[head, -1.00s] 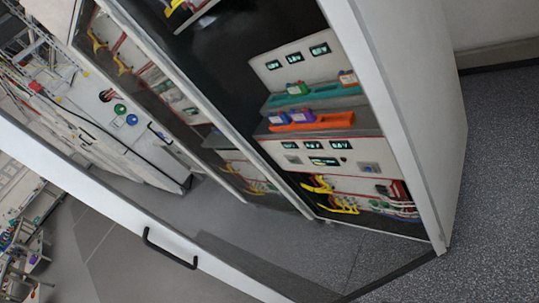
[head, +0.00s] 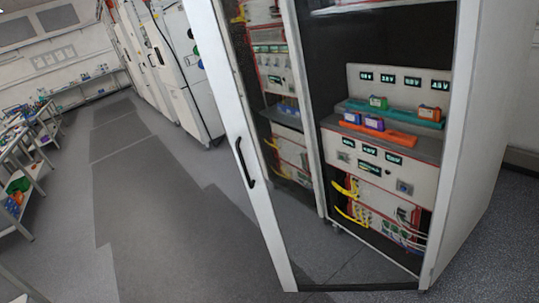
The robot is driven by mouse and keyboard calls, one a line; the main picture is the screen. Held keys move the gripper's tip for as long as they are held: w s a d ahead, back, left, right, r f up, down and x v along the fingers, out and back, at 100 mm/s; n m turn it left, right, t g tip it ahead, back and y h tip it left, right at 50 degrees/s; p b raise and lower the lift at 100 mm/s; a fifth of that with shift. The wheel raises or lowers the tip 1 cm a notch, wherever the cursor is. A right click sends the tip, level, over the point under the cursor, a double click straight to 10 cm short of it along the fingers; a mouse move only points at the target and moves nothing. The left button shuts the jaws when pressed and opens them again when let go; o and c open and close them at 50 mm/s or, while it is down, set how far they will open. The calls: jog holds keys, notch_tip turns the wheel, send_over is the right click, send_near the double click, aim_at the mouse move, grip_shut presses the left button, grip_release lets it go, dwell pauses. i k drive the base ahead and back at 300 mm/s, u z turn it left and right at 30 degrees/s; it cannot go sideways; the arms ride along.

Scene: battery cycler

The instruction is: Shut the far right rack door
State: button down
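The far right rack door is a glass door with a white frame (head: 225,85) in the middle of the head view. A black bar handle (head: 245,163) sits on its left upright. The door stands open, its handle side swung out from the rack (head: 470,130) toward the camera. Its lower corner is near the floor at the bottom of the view. Instruments and battery trays show inside the rack, partly through the glass. My gripper is not in view, and nothing of mine shows touching the handle.
Grey floor (head: 150,190) lies clear to the left of the door. White cabinets (head: 170,60) line the aisle behind it. Benches with small items (head: 30,170) stand at the far left. Inside the rack are an orange tray (head: 375,132) and a teal tray (head: 395,113).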

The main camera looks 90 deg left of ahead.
aim_at(201, 15)
jog(key=k, duration=0.6)
jog(key=u, duration=0.7)
jog(key=i, duration=0.95)
jog(key=u, duration=0.75)
jog(key=i, duration=0.35)
jog(key=u, duration=0.15)
